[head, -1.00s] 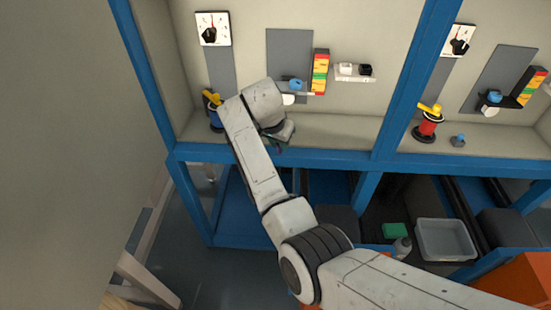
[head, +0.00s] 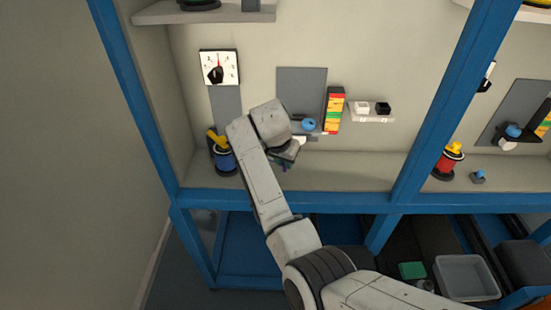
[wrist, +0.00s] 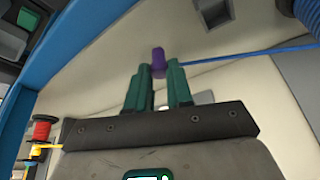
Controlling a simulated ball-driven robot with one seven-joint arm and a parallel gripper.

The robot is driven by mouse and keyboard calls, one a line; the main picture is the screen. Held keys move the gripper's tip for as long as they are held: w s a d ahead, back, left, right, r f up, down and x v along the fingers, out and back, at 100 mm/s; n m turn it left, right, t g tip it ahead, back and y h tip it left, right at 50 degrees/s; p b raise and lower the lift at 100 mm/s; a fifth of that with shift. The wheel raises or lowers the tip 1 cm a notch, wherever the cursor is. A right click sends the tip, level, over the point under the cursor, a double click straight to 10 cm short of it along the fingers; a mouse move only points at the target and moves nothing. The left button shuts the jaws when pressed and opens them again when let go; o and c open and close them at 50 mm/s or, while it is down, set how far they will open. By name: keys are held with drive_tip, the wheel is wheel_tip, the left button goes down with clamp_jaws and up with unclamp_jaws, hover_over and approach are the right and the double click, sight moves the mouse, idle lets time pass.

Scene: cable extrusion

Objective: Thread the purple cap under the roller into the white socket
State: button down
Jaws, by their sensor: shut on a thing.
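The purple cap (wrist: 158,60) shows between the green fingertips of my gripper (wrist: 159,72) in the wrist view; the gripper is shut on it. A blue cable (wrist: 235,56) runs right from the cap toward the blue spool (wrist: 304,10). In the head view my gripper (head: 284,162) is in front of the bench wall, below and left of the blue roller (head: 309,125). The white socket (head: 299,140) shows just under the roller, partly hidden by my wrist. The cap cannot be made out in the head view.
The blue spool with a yellow handle (head: 216,139) stands left of my gripper. A dial (head: 217,68) is above it. A coloured bar (head: 335,112) and a two-button box (head: 370,112) are right of the roller. A blue frame post (head: 437,105) stands further right.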

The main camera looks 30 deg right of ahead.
drive_tip(key=shift+s+d+p, duration=0.2)
drive_tip(key=shift+s+d, duration=0.95)
drive_tip(key=shift+d, duration=0.5)
drive_tip(key=shift+s+d+p, duration=0.25)
drive_tip(key=shift+s+d, duration=0.9)
drive_tip(key=shift+d, duration=0.5)
drive_tip(key=shift+s+d+p, duration=0.2)
drive_tip(key=shift+s+d, duration=0.95)
drive_tip(key=shift+d, duration=0.5)
